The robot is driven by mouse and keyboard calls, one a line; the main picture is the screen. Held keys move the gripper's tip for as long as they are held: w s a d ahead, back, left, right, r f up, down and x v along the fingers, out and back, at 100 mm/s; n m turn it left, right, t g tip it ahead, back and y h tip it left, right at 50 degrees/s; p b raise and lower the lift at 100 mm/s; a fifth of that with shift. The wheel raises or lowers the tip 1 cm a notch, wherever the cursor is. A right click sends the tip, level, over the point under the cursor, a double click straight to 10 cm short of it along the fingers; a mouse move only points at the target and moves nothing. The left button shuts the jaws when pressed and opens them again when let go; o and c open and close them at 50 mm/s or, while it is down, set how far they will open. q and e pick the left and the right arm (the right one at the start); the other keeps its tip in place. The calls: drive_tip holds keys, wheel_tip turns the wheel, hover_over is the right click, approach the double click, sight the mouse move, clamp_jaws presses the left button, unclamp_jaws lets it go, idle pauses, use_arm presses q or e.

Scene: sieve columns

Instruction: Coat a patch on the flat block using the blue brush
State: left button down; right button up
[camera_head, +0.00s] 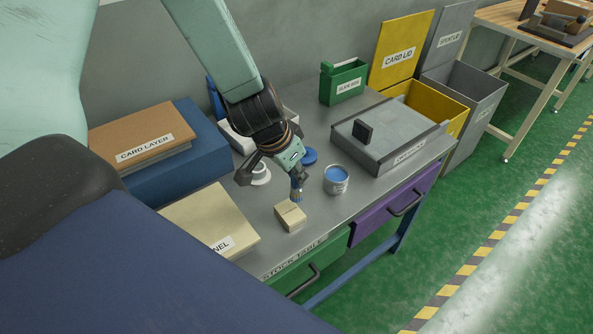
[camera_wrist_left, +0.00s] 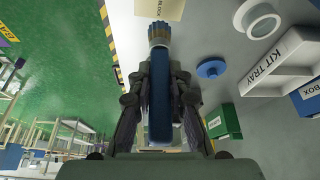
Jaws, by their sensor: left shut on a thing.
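My left gripper (camera_head: 272,177) is shut on the blue brush (camera_head: 297,188), whose handle also shows between the fingers in the left wrist view (camera_wrist_left: 159,105). The brush points down, bristles lowest, just above or at the far side of the flat block (camera_head: 290,217). The pale block also shows at the top of the left wrist view (camera_wrist_left: 160,9), with the bristles reaching its edge. I cannot tell whether they touch. An open tin of blue paint (camera_head: 336,182) stands right of the brush. My right gripper is out of view.
A beige panel stack (camera_head: 205,219) is left of the block. A grey lidded box (camera_head: 385,135) stands right of the tin.

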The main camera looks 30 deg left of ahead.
sight(293, 186)
use_arm(q)
drive_tip(key=shift+d+f+b, duration=0.25)
drive_tip(key=shift+f+b, duration=0.55)
drive_tip(key=shift+f, duration=0.2)
drive_tip(key=shift+a+f+b, duration=0.2)
drive_tip(key=shift+f+b, duration=0.3)
drive_tip(key=shift+f, duration=0.05)
drive_tip(key=shift+s+f, duration=0.1)
drive_tip(key=shift+s+a, duration=0.15)
drive_tip(key=shift+s, duration=0.25)
drive_tip(key=shift+s+a, duration=0.45)
drive_tip(key=shift+s, duration=0.4)
drive_tip(key=shift+s+a, duration=0.1)
drive_tip(key=shift+s, duration=0.05)
drive_tip(key=shift+s+b, duration=0.1)
drive_tip(key=shift+b, duration=0.2)
